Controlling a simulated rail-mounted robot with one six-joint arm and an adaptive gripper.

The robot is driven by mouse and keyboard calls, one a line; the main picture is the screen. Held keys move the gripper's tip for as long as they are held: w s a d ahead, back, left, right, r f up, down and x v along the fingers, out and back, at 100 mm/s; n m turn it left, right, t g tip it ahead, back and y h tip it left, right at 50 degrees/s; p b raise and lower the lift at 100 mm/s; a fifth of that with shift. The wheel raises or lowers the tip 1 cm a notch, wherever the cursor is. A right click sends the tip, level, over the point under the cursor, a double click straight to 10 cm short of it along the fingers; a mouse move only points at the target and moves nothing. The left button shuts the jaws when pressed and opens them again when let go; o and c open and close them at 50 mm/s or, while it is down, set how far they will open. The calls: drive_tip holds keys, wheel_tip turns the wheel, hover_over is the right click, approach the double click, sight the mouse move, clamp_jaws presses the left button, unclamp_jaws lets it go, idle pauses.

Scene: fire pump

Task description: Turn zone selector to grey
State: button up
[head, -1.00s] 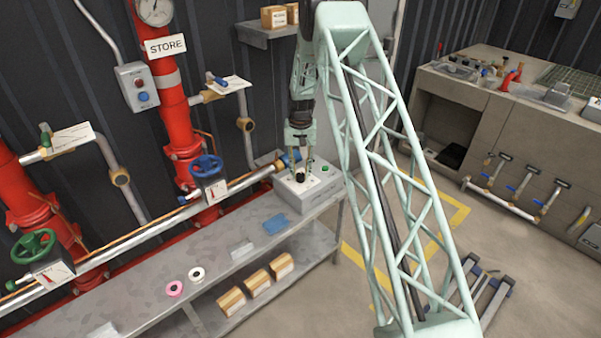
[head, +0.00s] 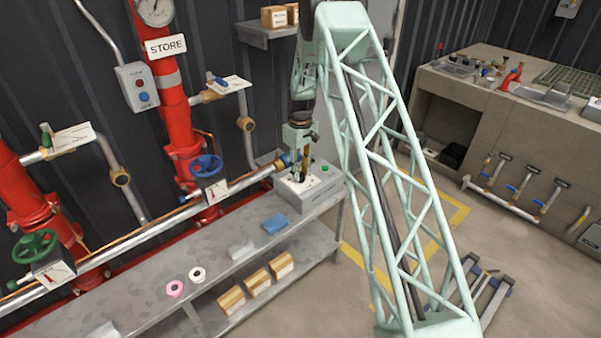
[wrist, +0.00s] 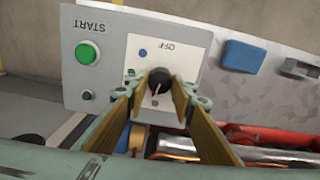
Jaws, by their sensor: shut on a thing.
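The zone selector is a black round knob (wrist: 159,80) on a white plate of the grey control box (wrist: 82,70). In the wrist view the plate appears upside down, with an OFF label, a blue dot (wrist: 143,53) and a small green dot (wrist: 131,72). My gripper (wrist: 160,88) is shut on the knob, one tan finger on each side. In the head view my gripper (head: 297,178) reaches down onto the box (head: 312,194), hiding most of the knob.
Red pipes with a blue handwheel (head: 206,167) stand behind.

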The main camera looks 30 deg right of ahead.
drive_tip(key=shift+n, duration=1.1)
drive_tip(key=o, duration=0.9)
drive_tip(key=shift+r, duration=0.1)
drive_tip(key=shift+r, duration=5.9)
